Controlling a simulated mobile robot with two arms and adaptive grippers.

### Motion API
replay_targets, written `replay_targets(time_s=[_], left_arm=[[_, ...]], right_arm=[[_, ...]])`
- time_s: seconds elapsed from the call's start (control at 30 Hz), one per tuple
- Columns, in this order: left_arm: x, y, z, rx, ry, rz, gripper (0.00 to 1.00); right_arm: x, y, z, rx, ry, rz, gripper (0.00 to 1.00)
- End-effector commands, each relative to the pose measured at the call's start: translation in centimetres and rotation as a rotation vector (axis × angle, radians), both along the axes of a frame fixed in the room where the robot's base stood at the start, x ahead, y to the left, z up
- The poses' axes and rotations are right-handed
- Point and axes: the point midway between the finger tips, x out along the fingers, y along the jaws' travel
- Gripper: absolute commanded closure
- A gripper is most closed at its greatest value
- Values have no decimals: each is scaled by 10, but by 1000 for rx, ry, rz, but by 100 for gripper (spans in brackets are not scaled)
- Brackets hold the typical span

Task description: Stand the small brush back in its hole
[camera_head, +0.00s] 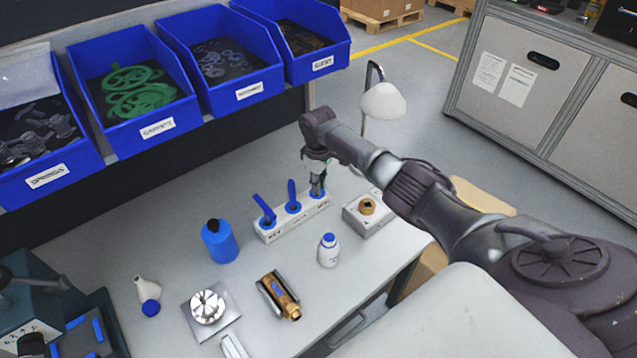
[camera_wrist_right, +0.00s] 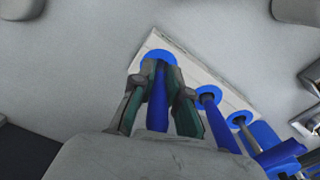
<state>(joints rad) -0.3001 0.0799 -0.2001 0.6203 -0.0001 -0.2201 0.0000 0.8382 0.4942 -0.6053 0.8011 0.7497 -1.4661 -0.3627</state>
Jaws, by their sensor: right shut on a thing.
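The white tool block (camera_head: 281,231) stands on the table with blue-ringed holes in a row; it also shows in the right wrist view (camera_wrist_right: 215,78). My right gripper (camera_head: 317,186) is above the block's right end, pointing down. In the right wrist view, its fingers (camera_wrist_right: 160,92) are shut on the blue handle of the small brush (camera_wrist_right: 158,105). The brush lines up with the end hole's blue ring (camera_wrist_right: 150,55); how deep it sits is hidden. Two other blue-handled tools (camera_head: 265,208) (camera_head: 292,194) stand in the other holes. My left gripper is not in view.
A blue bottle (camera_head: 220,241), a white bottle (camera_head: 328,250) and a grey block with a brass fitting (camera_head: 369,221) stand near the tool block. A chuck (camera_head: 207,307) and a brass-ended part (camera_head: 278,295) lie in front. Blue bins (camera_head: 134,81) hang behind. A lamp (camera_head: 383,101) stands behind my right arm.

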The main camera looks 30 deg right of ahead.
Motion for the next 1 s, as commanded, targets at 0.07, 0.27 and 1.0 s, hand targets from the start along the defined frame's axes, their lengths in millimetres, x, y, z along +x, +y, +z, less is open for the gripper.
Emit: replay_targets(time_s=[0.07, 0.27, 1.0], left_arm=[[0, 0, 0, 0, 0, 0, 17], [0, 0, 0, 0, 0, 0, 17], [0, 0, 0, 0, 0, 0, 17]], right_arm=[[0, 0, 0, 0, 0, 0, 100], [0, 0, 0, 0, 0, 0, 59], [1, 0, 72, 0, -4, 1, 56]])
